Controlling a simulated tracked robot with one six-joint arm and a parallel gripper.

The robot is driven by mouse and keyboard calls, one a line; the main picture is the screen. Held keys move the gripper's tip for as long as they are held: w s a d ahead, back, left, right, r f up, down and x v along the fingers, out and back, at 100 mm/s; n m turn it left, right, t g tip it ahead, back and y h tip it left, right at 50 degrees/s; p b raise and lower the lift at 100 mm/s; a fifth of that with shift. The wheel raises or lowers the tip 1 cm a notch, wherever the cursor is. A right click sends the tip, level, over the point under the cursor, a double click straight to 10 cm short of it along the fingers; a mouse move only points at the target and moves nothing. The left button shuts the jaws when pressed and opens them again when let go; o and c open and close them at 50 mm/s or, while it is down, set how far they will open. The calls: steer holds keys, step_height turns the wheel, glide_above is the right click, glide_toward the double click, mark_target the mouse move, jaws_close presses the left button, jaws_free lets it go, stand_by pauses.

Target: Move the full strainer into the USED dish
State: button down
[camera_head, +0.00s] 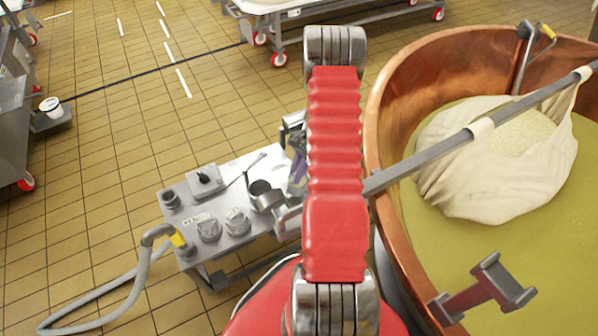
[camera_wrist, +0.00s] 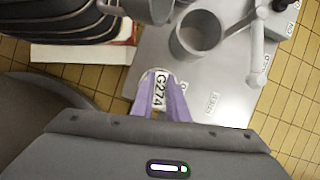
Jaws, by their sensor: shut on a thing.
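My gripper (camera_wrist: 163,103) has purple fingers and is shut on a small pale piece marked G274 (camera_wrist: 160,76) in the wrist view. I cannot tell whether this piece is part of the strainer. In the head view my red arm hides most of the gripper (camera_head: 298,172), beside the right end of the steel table. An open grey metal cup (camera_wrist: 196,36) stands just past the fingertips; it also shows in the head view (camera_head: 262,194). Two small grey vessels (camera_head: 208,228) stand near the table's front edge. I cannot read which dish is marked USED.
The copper vat (camera_head: 387,180) with a cloth bundle (camera_head: 480,180) stands close on the right.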

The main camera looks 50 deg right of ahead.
steer(key=shift+f, duration=1.65)
stand_by(1.0)
steer(key=c, duration=1.6)
jaws_free()
steer(key=shift+c, duration=0.2)
steer(key=v, duration=1.3)
steer(key=shift+r, duration=0.3)
steer(key=shift+d, duration=0.1)
